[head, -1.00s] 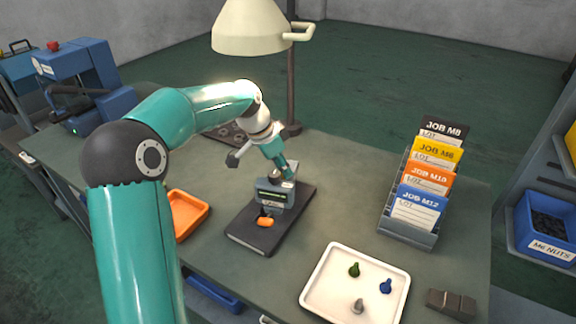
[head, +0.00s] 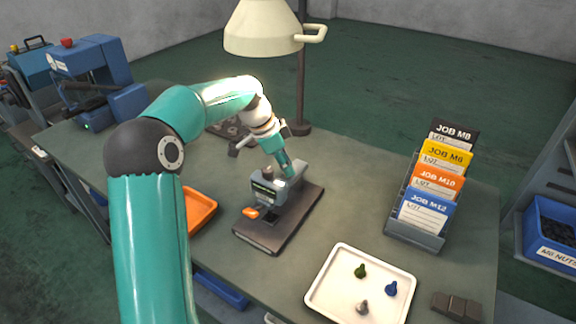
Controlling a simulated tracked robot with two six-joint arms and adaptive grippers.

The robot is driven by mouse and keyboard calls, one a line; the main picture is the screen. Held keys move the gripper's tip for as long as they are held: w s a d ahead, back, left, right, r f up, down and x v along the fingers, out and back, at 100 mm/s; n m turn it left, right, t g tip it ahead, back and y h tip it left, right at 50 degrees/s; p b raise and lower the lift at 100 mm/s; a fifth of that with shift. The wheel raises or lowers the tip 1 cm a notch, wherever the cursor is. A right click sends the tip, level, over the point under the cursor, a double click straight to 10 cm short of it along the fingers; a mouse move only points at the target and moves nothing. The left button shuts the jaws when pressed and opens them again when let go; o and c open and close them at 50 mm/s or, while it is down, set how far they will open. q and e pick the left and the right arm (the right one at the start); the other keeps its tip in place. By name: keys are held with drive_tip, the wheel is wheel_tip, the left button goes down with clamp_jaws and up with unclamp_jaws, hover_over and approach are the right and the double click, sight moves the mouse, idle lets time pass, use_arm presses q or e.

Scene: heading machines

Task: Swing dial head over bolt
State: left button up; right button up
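The grey dial head (head: 268,188), with a small dark display, sits over the dark base plate (head: 290,235) on the bench. An orange piece (head: 250,213) shows at its front left; I cannot tell whether it is a bolt or part of the gauge. My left arm reaches over from the left, and its gripper (head: 288,170) is at the back of the dial head. Its fingertips are too small and covered to read, so its opening and any contact are unclear. Green (head: 360,270), blue (head: 391,289) and grey (head: 363,307) bolts stand in the white tray (head: 322,288). My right gripper is out of view.
A lamp (head: 262,28) overhangs the bench behind my arm. A card rack (head: 415,235) stands right, an orange tray (head: 200,210) left of the base plate. A dark block (head: 457,306) lies front right. Bench between base plate and rack is clear.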

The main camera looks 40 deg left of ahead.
use_arm(q)
drive_tip(key=shift+o, duration=1.2)
drive_tip(key=shift+s+a+r, duration=0.15)
drive_tip(key=shift+r, duration=0.4)
drive_tip(key=s+a+r, duration=0.3)
drive_tip(key=s+a, duration=0.4)
drive_tip(key=s, duration=0.4)
drive_tip(key=shift+s+r, duration=0.15)
drive_tip(key=shift+a, duration=0.1)
